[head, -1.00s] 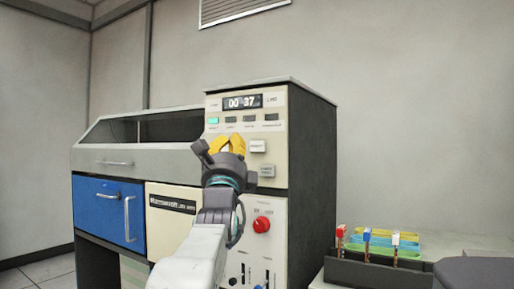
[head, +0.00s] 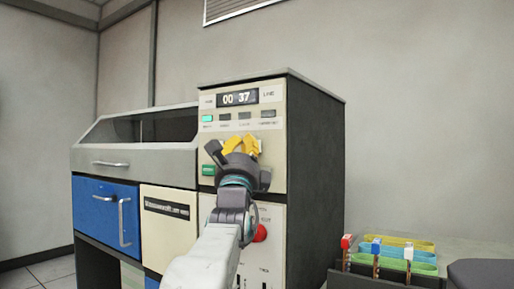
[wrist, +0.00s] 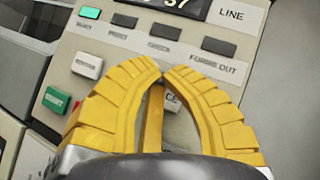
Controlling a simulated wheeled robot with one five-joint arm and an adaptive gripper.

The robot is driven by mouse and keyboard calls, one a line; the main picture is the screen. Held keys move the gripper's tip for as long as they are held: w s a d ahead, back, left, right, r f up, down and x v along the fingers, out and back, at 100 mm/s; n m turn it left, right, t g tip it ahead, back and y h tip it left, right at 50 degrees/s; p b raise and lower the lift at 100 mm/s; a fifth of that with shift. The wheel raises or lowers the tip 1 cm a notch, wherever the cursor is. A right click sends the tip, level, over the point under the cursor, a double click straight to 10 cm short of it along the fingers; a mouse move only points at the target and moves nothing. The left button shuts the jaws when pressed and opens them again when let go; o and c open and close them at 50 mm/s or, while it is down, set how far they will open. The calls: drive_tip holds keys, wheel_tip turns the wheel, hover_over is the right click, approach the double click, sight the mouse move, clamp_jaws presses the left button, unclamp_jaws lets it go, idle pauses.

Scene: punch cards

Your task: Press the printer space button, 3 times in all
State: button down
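The printer (head: 315,165) is a tall cream-fronted cabinet with dark sides. My gripper (head: 240,145) is in front of its button panel, fingers pointing at it. In the wrist view the yellow fingertips (wrist: 165,74) come together with almost no gap and nothing between them. A pale button (wrist: 173,103), its label ending in "CE", shows in part between the fingers; the rest is hidden. It looks like the space button. Whether the fingertips touch the panel I cannot tell. In the head view my gripper hides this button.
A white button (wrist: 88,65) and a green button (wrist: 55,100) are left of the fingers. A counter (head: 238,97) reads 00 37, above a row of indicators with the leftmost lit. A red knob (head: 260,233) is lower down. A tray of coloured holders (head: 400,250) stands at right.

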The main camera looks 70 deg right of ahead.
drive_tip(key=c, duration=1.9)
unclamp_jaws()
clamp_jaws()
drive_tip(key=shift+s+d, duration=0.2)
drive_tip(key=shift+d, duration=0.7)
drive_tip(key=shift+a, duration=0.1)
drive_tip(key=shift+w+a, duration=0.15)
drive_tip(key=shift+a, duration=0.55)
idle(0.4)
